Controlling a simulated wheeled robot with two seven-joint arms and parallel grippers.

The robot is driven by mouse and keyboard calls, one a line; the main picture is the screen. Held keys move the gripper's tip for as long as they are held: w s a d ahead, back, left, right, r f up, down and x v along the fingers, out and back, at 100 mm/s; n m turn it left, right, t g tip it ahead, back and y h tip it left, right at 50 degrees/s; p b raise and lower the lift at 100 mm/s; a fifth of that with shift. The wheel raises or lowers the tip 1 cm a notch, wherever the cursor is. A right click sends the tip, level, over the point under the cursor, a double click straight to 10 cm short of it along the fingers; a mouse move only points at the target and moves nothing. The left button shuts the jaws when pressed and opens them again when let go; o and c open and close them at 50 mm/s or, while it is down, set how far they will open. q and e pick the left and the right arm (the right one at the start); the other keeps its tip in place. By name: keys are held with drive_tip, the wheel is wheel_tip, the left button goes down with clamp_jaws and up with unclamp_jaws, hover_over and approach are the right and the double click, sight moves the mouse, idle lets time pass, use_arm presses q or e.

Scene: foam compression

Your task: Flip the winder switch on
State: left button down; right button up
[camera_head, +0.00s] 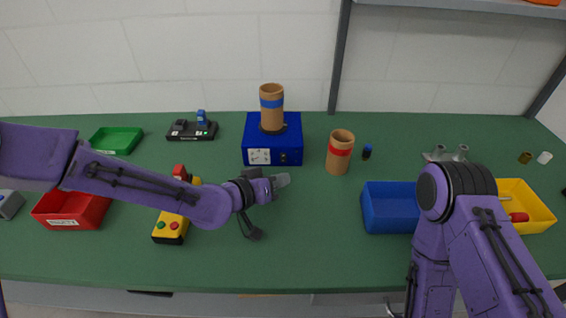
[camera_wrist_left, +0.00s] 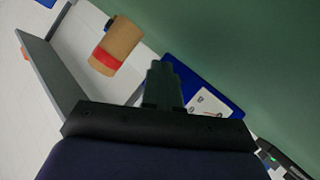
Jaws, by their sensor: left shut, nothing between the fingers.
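The winder looks to be the blue box (camera_head: 272,140) at the back middle of the table, with a brown tube with a blue band (camera_head: 271,108) upright on its top. Its front face carries a white dial panel (camera_head: 259,156) and a small dark control (camera_head: 284,157); I cannot tell the switch's position. My left gripper (camera_head: 284,180) is shut and empty, in front of the box and apart from it. In the left wrist view, the shut fingers (camera_wrist_left: 163,85) partly cover the blue box (camera_wrist_left: 228,106) and its white panel (camera_wrist_left: 207,105). My right gripper is not visible.
A tube with a red band (camera_head: 339,153) stands right of the box, also in the left wrist view (camera_wrist_left: 115,47). A blue bin (camera_head: 378,222) and yellow bin (camera_head: 536,215) are at right. A red bin (camera_head: 70,220) and yellow button box (camera_head: 170,229) are at left.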

use_arm(q)
drive_tip(key=shift+w+f, duration=0.2)
drive_tip(key=shift+w, duration=1.55)
drive_tip(key=shift+w, duration=0.1)
idle(0.6)
drive_tip(key=shift+w+f, duration=0.1)
drive_tip(key=shift+w, duration=0.2)
drive_tip(key=shift+w, duration=0.3)
idle(0.5)
drive_tip(key=shift+s, duration=0.75)
drive_tip(key=s, duration=0.2)
drive_tip(key=s+p, duration=0.1)
drive_tip(key=s, duration=0.1)
drive_tip(key=shift+r, duration=0.4)
drive_tip(key=shift+s, duration=0.45)
